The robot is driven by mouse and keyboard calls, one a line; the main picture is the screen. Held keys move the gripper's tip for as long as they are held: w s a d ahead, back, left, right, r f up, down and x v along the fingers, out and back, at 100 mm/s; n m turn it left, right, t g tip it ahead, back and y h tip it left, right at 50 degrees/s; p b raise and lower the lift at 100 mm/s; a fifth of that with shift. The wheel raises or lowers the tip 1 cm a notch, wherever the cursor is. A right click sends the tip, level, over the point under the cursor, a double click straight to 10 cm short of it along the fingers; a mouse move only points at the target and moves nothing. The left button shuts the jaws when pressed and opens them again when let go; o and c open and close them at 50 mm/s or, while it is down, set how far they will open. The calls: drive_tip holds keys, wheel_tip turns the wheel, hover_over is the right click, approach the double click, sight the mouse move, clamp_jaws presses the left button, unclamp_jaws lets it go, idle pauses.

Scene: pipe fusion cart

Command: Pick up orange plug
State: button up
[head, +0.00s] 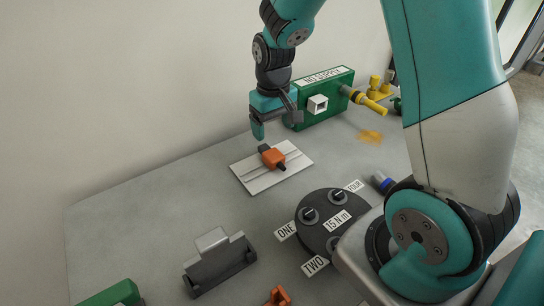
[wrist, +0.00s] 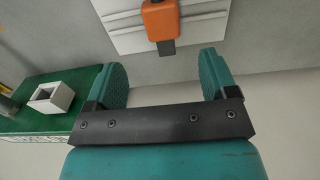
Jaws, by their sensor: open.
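The orange plug (head: 272,157) lies on a white grooved plate (head: 258,184) on the grey table. It has an orange body and a dark end that points toward the wall. In the wrist view the orange plug (wrist: 160,20) is at the top centre, beyond my fingertips, with its dark end toward me. My gripper (head: 273,128) is above the table, close to the plate's far edge on the wall side of the plug. In the wrist view my gripper (wrist: 163,72) has its two teal fingers wide apart with nothing between them.
A green box (head: 325,97) with a white square socket and yellow fitting stands right behind my gripper. A dark round disc (head: 330,222) with labelled stations, a grey bracket (head: 218,262) and a green block (head: 115,294) are nearer.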

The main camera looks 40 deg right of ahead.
sight(272, 153)
wheel_tip(272, 153, down, 9)
drive_tip(key=shift+a+f+p, duration=0.15)
drive_tip(key=shift+p, duration=0.45)
drive_tip(key=shift+c, duration=0.4)
drive_tip(key=c, duration=1)
